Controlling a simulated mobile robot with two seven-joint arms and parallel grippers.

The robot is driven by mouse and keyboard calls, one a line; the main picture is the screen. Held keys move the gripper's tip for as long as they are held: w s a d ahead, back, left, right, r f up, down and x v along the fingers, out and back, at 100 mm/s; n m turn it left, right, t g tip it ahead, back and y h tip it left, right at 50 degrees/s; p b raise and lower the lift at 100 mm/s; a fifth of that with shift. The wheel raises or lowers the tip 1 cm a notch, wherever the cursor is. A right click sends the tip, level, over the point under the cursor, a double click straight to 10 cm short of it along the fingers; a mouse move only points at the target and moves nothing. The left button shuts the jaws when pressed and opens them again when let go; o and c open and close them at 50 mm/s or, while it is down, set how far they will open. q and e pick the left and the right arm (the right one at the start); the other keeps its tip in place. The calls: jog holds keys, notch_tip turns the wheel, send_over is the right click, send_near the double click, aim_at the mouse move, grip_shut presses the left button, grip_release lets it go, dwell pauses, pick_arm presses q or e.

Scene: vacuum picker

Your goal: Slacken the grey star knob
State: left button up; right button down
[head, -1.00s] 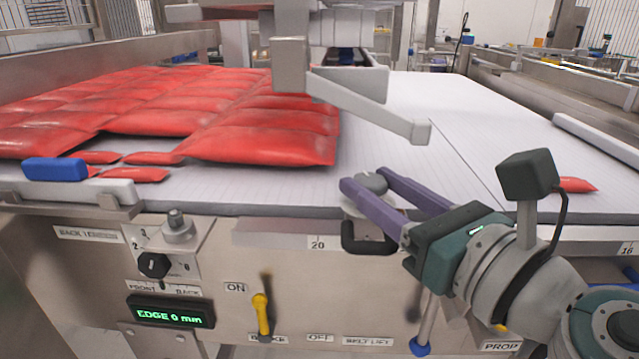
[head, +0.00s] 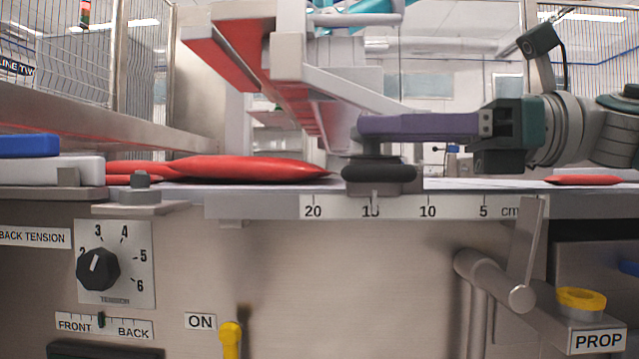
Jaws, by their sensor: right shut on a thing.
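The grey star knob (head: 371,149) sits on top of a black-fronted slider (head: 379,176) at the belt's front edge. My right gripper (head: 364,127) comes in level from the right, with its purple fingers around the knob's upper part. The near finger hides most of the knob, so its lobes cannot be made out. The gripper is shut on it. The slider's pointer stands near 15 on the cm scale (head: 428,208). My left gripper is not in view.
Red pouches (head: 245,167) lie on the belt to the left, and one red pouch (head: 583,180) lies to the right. A metal arm (head: 345,95) hangs above the knob. Below are a black tension dial (head: 98,269), a yellow lever (head: 230,340) and a prop holder (head: 582,300).

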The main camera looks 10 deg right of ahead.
jog(key=shift+w+f+n+g+y+b, duration=0.1)
jog(key=shift+n+g+y+b, duration=0.15)
jog(key=shift+n+g, duration=0.45)
jog(key=shift+w+f+n+g+y+b, duration=0.1)
jog(key=shift+n+g+y, duration=0.2)
jog(key=shift+g, duration=0.7)
jog(key=shift+c, duration=1.9)
grip_release()
jog(key=shift+r, duration=0.15)
jog(key=shift+d, duration=0.15)
jog(key=d, duration=0.2)
jog(key=s+d, duration=0.1)
jog(key=d, duration=0.2)
jog(key=d+p, duration=0.1)
jog(key=d, duration=0.2)
jog(key=shift+s+d, duration=0.15)
jog(key=shift+s, duration=0.1)
jog(key=shift+s+d, duration=0.2)
jog(key=shift+d, duration=0.45)
